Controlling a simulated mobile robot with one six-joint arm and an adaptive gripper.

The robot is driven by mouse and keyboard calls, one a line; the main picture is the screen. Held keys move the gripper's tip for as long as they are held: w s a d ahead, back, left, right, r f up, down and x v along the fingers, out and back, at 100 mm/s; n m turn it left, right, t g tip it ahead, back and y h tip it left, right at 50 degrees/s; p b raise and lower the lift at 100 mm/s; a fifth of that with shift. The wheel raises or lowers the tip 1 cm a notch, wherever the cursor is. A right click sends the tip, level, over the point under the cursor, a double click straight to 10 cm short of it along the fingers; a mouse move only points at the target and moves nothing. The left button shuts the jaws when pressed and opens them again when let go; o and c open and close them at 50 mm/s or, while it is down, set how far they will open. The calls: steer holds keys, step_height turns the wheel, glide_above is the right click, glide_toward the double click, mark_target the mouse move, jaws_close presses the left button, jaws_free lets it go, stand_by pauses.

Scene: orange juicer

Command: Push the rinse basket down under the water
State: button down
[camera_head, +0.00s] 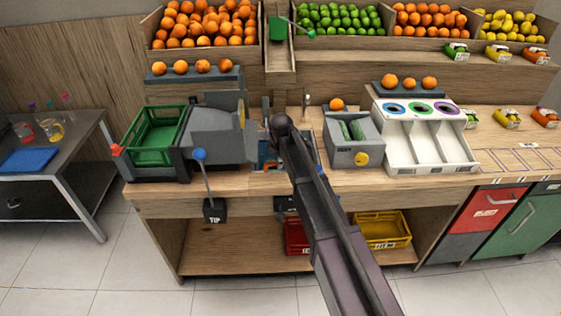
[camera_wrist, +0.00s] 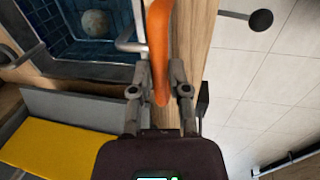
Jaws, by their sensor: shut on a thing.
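In the wrist view my gripper (camera_wrist: 160,92) is shut on an orange handle (camera_wrist: 159,40) with a grey bent bar beside it. The bar runs left to the rim of a blue basin (camera_wrist: 115,45). I cannot tell how deep the basket sits or where the water surface is. In the head view my arm covers most of the basin area, and my fingertips are hidden.
A green crate (camera_head: 138,147) and grey machine (camera_head: 215,133) stand left of my arm. A blue-knobbed lever (camera_head: 199,154) stands at the counter front. To the right are a grey box (camera_head: 351,153) and a white three-lane sorter (camera_head: 398,158). The floor in front is clear.

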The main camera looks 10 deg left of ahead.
steer(key=shift+s+f+b, duration=0.15)
steer(key=shift+f+b, duration=0.35)
steer(key=shift+f, duration=0.3)
steer(key=c, duration=0.6)
jaws_free()
steer(key=shift+f, duration=0.1)
steer(key=shift+r, duration=0.2)
